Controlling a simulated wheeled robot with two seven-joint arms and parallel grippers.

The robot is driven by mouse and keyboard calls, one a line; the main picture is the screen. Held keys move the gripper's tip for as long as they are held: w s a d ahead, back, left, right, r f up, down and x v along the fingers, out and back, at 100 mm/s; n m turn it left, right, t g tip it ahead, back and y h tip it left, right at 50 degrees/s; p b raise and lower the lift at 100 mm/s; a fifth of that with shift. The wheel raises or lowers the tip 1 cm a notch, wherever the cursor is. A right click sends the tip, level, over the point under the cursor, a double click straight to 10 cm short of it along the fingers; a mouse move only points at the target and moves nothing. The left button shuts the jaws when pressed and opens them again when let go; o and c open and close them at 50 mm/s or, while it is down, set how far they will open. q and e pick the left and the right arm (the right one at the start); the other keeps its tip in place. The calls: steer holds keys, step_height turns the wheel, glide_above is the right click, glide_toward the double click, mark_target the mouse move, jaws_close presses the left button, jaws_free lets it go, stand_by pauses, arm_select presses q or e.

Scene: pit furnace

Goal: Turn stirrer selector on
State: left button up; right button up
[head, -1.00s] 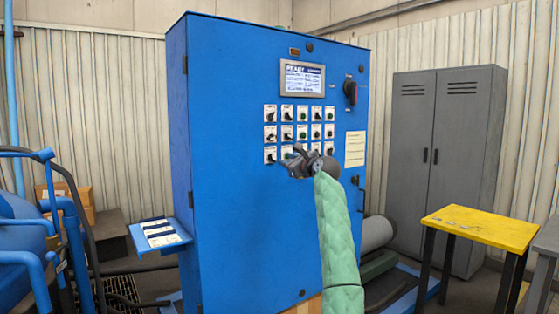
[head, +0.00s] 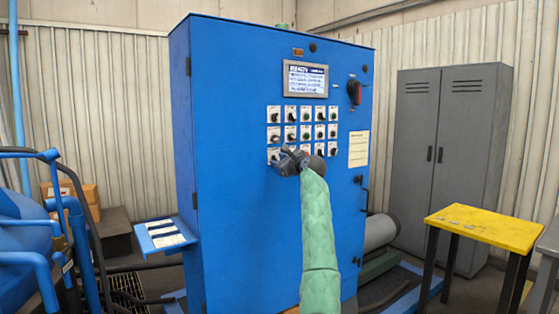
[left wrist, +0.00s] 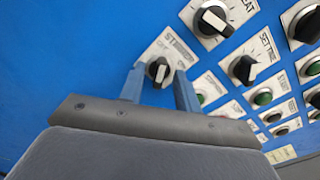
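The stirrer selector (left wrist: 158,70) is a black knob with a pale pointer on a white plate, whose label seems to read "STIRRER". In the head view its plate (head: 272,153) is at the lower left of the switch grid, partly hidden by my gripper. My left gripper (left wrist: 159,87) is open, with one blue-grey finger on each side of the knob. A gap shows between the knob and the fingers; I cannot tell how deep they reach. In the head view this gripper (head: 277,160) is at the panel's lower-left switches. My right gripper is not in view.
Other selectors (left wrist: 213,19) and green buttons (left wrist: 262,98) sit close to the right of the stirrer plate. The blue cabinet (head: 235,230) also carries a screen (head: 305,79) and a red-black switch (head: 354,92). A yellow table (head: 485,228) stands to the right.

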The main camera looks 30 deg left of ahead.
arm_select(q)
jaws_close()
steer(key=shift+m, duration=0.3)
steer(key=m+p, duration=0.2)
steer(key=m, duration=0.3)
steer(key=m+p, duration=0.2)
steer(key=m, duration=0.4)
steer(key=shift+w+d+r+m, duration=0.1)
steer(key=shift+w+m, duration=0.05)
steer(key=shift+m, duration=0.15)
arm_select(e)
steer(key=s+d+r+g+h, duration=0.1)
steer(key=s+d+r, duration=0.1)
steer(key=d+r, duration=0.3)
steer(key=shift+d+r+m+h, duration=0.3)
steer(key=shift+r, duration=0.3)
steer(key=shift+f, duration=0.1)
